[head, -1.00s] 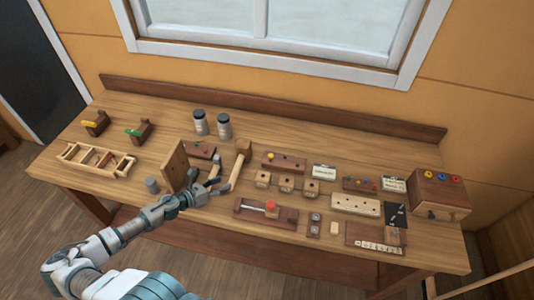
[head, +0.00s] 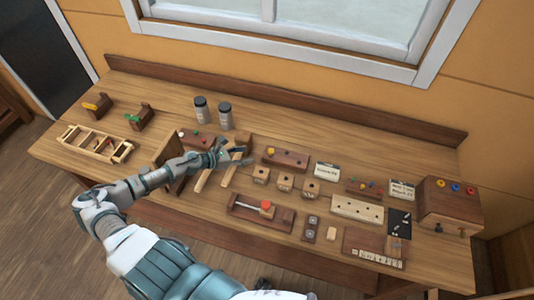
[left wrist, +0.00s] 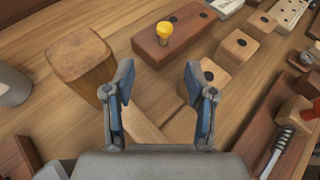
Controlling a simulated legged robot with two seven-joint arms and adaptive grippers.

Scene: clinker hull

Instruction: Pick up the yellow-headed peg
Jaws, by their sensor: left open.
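The yellow-headed peg (left wrist: 165,32) stands upright in a hole near the left end of a dark wooden block (left wrist: 186,30) in the left wrist view. In the head view the peg (head: 270,152) shows small on its block (head: 290,159). My left gripper (head: 247,156) is open and just left of that block. In the left wrist view its fingers (left wrist: 158,84) are spread apart with nothing between them, and the peg is ahead of them, apart from both. My right gripper is not in view.
A wooden mallet (left wrist: 80,56) lies close to the left of the gripper. Small holed cubes (head: 285,182) stand in front of the peg's block. A red-knobbed slide (head: 262,209) lies nearer the front edge.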

